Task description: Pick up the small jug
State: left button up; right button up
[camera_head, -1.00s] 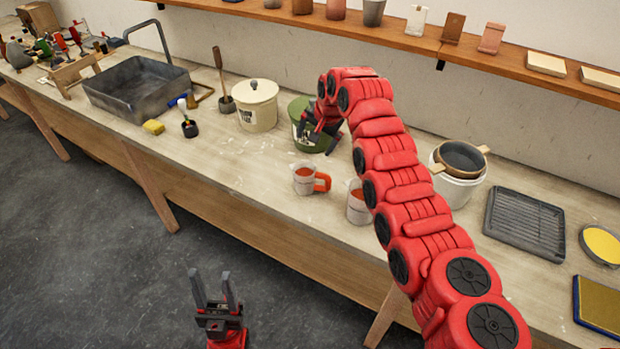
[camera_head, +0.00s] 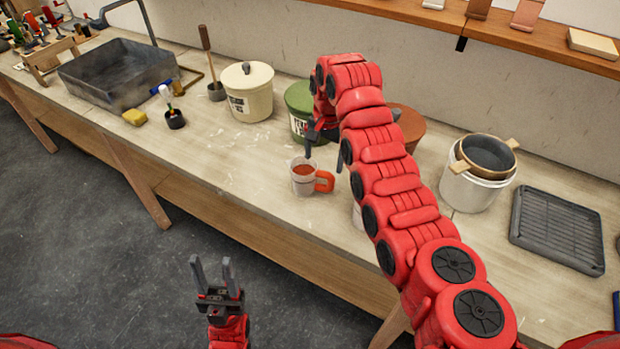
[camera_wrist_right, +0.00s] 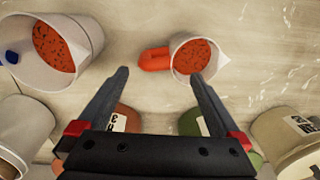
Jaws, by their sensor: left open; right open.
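The small jug (camera_head: 303,180), pale with an orange handle and orange-red contents, stands upright on the bench. It also shows in the right wrist view (camera_wrist_right: 205,75), its handle (camera_wrist_right: 154,60) just beyond the gap between my fingertips. My right gripper (camera_head: 323,150) is open and empty, above and just behind the jug; it shows in the wrist view too (camera_wrist_right: 160,77). No contact is visible. A larger jug (camera_wrist_right: 85,65) with similar contents stands apart at the wrist view's left; my right arm mostly hides it in the head view. My left gripper (camera_head: 211,266) is open and empty, in front of the bench.
A green tub (camera_head: 298,101) and a cream lidded tub (camera_head: 248,103) stand behind the jug; a brown tub (camera_head: 408,122) is behind my right arm. A white bucket with a sieve (camera_head: 470,191) and a grey rack (camera_head: 557,230) are to the right.

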aim_at(324, 172)
notch_tip(324, 172, down, 5)
jog(key=shift+f+p, duration=0.1)
jog(key=shift+p, duration=0.6)
jog(key=shift+f+p, duration=0.4)
jog(key=shift+f, duration=0.05)
jog(key=f, duration=0.1)
jog(key=f+p, duration=0.1)
jog(key=shift+w+d+f, duration=0.15)
jog(key=shift+w+f, duration=0.1)
jog(key=shift+f, duration=1.05)
grip_shut()
